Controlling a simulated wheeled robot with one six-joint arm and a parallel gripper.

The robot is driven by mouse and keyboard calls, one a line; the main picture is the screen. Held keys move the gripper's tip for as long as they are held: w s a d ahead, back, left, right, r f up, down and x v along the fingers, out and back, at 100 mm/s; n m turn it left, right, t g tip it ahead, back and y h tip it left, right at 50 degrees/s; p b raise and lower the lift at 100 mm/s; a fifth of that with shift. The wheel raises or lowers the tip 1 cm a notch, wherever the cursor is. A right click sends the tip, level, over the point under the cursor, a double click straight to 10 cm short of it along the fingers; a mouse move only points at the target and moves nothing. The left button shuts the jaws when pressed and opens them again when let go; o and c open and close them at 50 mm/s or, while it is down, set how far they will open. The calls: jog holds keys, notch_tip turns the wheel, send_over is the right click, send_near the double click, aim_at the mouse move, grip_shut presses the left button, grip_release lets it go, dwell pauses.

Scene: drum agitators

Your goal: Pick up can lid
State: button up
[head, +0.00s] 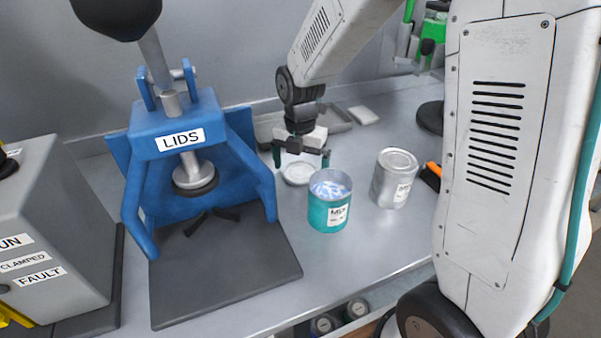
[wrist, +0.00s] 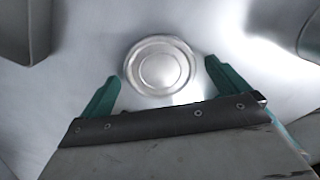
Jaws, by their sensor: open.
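The can lid (head: 298,173) is a round, silvery metal disc lying flat on the grey bench, behind the teal can. In the wrist view the lid (wrist: 160,68) shows whole, with concentric rings, just beyond and between my fingertips. My gripper (head: 301,158) is above the lid, its teal fingers spread apart and empty. In the wrist view my gripper (wrist: 161,72) has one finger on each side of the lid, and I see no contact. How high the fingertips are above the bench is hard to tell.
An open teal can (head: 328,213) with bluish-white contents stands in front of the lid. A closed silver can (head: 393,178) stands to its right. The blue LIDS press (head: 190,140) is at left. A grey tray (head: 333,121) lies behind my gripper.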

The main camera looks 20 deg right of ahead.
jog(key=shift+f, duration=0.25)
jog(key=c, duration=0.9)
jog(key=shift+r, duration=0.1)
